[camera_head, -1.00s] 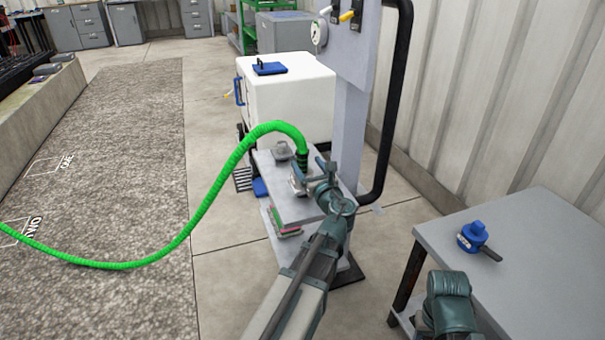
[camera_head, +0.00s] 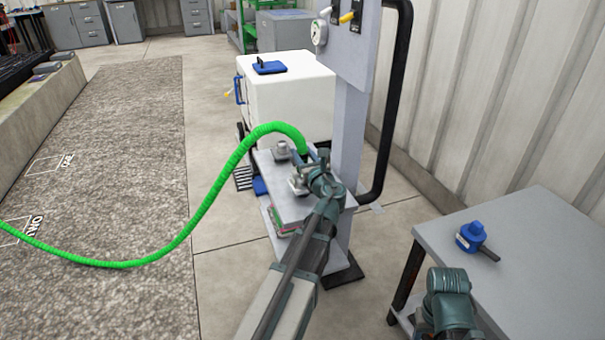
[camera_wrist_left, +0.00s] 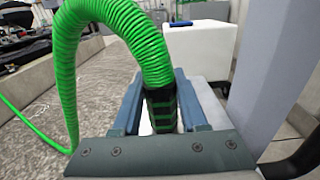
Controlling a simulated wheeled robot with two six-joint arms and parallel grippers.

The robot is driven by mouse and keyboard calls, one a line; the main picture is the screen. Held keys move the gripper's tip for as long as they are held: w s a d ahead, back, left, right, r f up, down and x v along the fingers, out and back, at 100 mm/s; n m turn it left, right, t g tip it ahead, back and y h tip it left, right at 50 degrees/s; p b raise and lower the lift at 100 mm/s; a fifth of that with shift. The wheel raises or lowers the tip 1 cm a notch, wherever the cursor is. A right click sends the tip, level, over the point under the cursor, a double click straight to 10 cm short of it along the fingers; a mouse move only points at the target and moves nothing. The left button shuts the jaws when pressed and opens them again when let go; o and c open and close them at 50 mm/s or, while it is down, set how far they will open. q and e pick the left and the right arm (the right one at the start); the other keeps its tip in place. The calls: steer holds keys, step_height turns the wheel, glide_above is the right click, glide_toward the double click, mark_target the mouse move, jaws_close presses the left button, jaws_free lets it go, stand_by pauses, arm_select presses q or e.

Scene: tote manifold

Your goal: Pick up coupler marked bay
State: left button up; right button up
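The coupler (camera_wrist_left: 162,106) is the black ribbed end of the green hose (camera_head: 232,165). It points down at the grey stand's shelf. No marking on it can be read. My left gripper (camera_head: 311,157) is at the coupler, over the shelf. In the left wrist view its two blue-grey fingers (camera_wrist_left: 160,100) stand on either side of the coupler, with narrow pale gaps beside it, so it looks open around it. The coupler's lower end is hidden.
The shelf (camera_head: 292,209) bears grey metal fittings (camera_head: 281,151) beside the upright post (camera_head: 348,130). A white box (camera_head: 290,95) stands behind. A grey table (camera_head: 530,245) with a blue-capped item (camera_head: 471,236) is at right. The hose trails left over the grey mat (camera_head: 120,200).

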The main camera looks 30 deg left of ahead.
arm_select(q)
jaws_close()
stand_by(1.0)
